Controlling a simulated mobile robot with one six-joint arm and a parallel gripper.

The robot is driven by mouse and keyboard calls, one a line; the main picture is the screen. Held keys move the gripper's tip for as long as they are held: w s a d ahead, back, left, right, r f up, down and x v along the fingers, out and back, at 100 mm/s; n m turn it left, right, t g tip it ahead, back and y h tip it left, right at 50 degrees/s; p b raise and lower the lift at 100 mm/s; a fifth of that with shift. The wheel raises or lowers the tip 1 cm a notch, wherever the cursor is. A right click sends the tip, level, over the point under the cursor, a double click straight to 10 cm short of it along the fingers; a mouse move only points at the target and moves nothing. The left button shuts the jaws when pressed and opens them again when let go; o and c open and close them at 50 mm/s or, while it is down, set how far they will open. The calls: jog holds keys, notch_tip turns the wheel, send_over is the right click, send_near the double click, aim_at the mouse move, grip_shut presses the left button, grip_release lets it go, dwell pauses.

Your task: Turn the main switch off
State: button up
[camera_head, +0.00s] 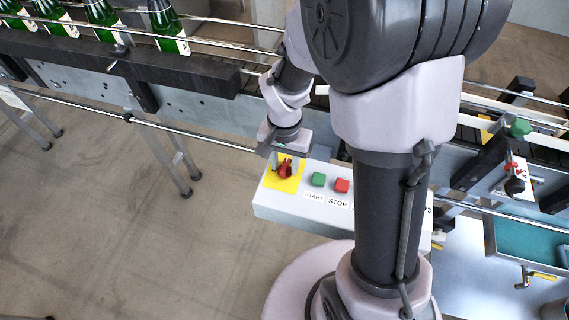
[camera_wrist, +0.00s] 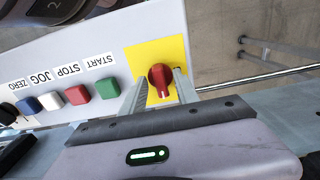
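The main switch is a red rotary knob (camera_head: 285,171) on a yellow square plate (camera_head: 271,183) at the left end of the control box. In the wrist view the knob (camera_wrist: 160,77) stands on the yellow plate (camera_wrist: 165,50), with its narrow grip and pale mark pointing toward the bottom of the picture. My gripper (camera_head: 286,165) is right over the knob. Its two fingers (camera_wrist: 161,80) stand apart, one on each side of the knob, with some yellow showing between them and it. The fingers look open; firm contact with the knob does not show.
On the control box (camera_head: 290,211), a green START button (camera_head: 318,179) and a red STOP button (camera_head: 342,185) sit right of the switch. The wrist view also shows a white JOG button (camera_wrist: 51,101) and a blue ZERO button (camera_wrist: 28,105). A conveyor with green bottles (camera_head: 168,27) runs behind.

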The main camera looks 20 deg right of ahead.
grip_shut()
jog(key=shift+r+n, duration=0.1)
jog(key=shift+n, duration=0.3)
jog(key=n+p, duration=0.2)
jog(key=n, duration=0.2)
jog(key=n+p, duration=0.1)
jog(key=n, duration=0.3)
jog(key=n+p, duration=0.2)
jog(key=n, duration=0.3)
jog(key=shift+n+p, duration=0.65)
jog(key=shift+n, duration=1.55)
